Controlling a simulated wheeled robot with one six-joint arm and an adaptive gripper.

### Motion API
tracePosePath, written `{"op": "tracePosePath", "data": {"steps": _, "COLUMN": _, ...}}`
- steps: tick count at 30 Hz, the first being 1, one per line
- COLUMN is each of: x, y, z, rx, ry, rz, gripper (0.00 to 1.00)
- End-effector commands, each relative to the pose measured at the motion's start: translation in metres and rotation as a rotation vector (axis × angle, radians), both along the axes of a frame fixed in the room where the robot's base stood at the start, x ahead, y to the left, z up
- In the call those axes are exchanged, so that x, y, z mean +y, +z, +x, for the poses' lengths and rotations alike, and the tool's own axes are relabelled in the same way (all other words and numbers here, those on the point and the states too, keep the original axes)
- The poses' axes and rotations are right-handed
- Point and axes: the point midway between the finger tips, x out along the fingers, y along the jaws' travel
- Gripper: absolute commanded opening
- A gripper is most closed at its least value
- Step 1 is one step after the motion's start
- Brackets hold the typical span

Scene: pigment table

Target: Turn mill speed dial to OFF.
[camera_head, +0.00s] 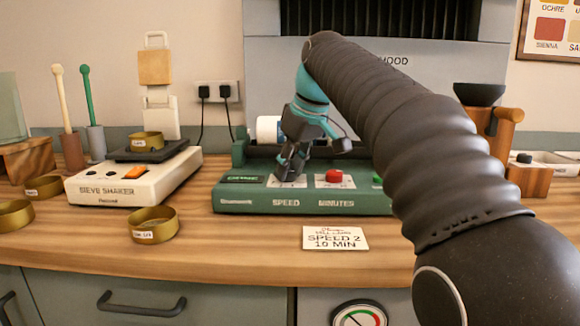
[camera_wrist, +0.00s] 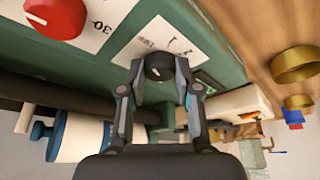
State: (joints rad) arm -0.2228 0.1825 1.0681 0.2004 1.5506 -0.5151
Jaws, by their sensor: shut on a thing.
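The green mill (camera_head: 237,200) stands on the wooden counter, with a panel labelled SPEED and MINUTES. The black speed dial (camera_wrist: 159,68) sits on a white plate, left of the red minutes dial (camera_head: 334,176); the red dial also shows in the wrist view (camera_wrist: 56,17). My gripper (camera_head: 285,178) reaches down over the speed dial and hides it in the head view. In the wrist view my gripper (camera_wrist: 158,72) has one finger on each side of the black dial, shut on it. The dial's pointer setting is too small to read surely.
A card reading SPEED 2, 10 MIN (camera_head: 335,238) lies in front of the mill. The sieve shaker (camera_head: 105,187) and brass sieves (camera_head: 155,226) are to the left. A white jar (camera_head: 268,129) lies behind my gripper. The counter front is mostly clear.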

Motion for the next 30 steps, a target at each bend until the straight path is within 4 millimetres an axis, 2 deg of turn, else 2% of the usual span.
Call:
{"op": "tracePosePath", "data": {"steps": 3, "x": 0.000, "y": -0.001, "z": 0.000, "rx": 0.002, "ry": 0.000, "rz": -0.001, "gripper": 0.00}}
{"op": "tracePosePath", "data": {"steps": 4, "x": 0.000, "y": -0.001, "z": 0.000, "rx": 0.001, "ry": 0.000, "rz": -0.001, "gripper": 0.35}}
{"op": "tracePosePath", "data": {"steps": 6, "x": 0.000, "y": -0.001, "z": 0.000, "rx": 0.002, "ry": -0.001, "rz": -0.001, "gripper": 0.53}}
{"op": "tracePosePath", "data": {"steps": 7, "x": 0.000, "y": -0.001, "z": 0.000, "rx": 0.002, "ry": -0.001, "rz": -0.001, "gripper": 0.58}}
{"op": "tracePosePath", "data": {"steps": 19, "x": -0.001, "y": 0.005, "z": -0.001, "rx": 0.000, "ry": -0.002, "rz": 0.000, "gripper": 0.58}}
{"op": "tracePosePath", "data": {"steps": 23, "x": -0.006, "y": 0.020, "z": -0.005, "rx": -0.004, "ry": -0.003, "rz": 0.001, "gripper": 0.58}}
{"op": "tracePosePath", "data": {"steps": 30, "x": -0.017, "y": 0.058, "z": -0.016, "rx": -0.003, "ry": -0.003, "rz": 0.000, "gripper": 0.58}}
